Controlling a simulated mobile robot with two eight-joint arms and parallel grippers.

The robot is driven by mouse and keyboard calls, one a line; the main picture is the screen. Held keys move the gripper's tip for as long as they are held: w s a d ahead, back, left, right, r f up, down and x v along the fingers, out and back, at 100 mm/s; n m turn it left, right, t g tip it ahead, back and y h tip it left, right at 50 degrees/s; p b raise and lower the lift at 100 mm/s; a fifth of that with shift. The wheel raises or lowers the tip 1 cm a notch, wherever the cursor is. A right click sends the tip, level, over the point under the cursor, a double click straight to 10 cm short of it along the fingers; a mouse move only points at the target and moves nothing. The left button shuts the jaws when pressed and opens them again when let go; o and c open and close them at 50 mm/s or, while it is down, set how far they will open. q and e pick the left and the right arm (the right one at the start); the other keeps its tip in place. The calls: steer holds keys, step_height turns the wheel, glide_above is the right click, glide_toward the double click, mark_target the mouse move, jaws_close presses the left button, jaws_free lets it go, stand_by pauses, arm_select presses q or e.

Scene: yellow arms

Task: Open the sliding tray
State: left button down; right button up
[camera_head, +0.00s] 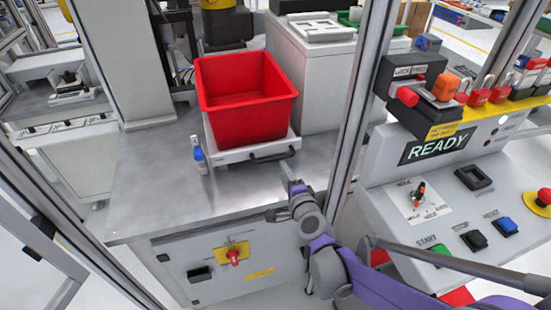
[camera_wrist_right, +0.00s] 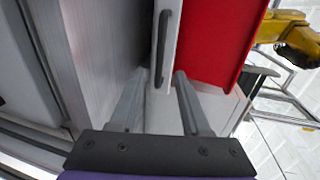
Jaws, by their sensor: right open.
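The sliding tray (camera_head: 228,157) is a white plate on the metal workbench, with a red bin (camera_head: 240,120) on it. Its black bar handle (camera_head: 272,155) is on the front face, toward the right. My right gripper (camera_head: 291,180) is in front of and slightly below the right end of the handle, apart from it. In the right wrist view, the open gripper (camera_wrist_right: 158,80) has its two fingers spread, with the near end of the handle (camera_wrist_right: 167,45) lined up between them. Nothing is held. My left gripper is out of view.
A small blue-and-white bottle (camera_head: 199,159) stands left of the tray's front. A metal frame post (camera_head: 352,110) rises right of my gripper. The control panel (camera_head: 440,200) with buttons and locks is further right. The bench left of the bottle is clear.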

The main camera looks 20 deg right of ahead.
mark_target(276, 159)
steer(key=b+x, duration=0.1)
steer(key=x, duration=0.8)
steer(key=shift+w, duration=0.15)
steer(key=shift+c, duration=0.2)
jaws_close()
stand_by(0.9)
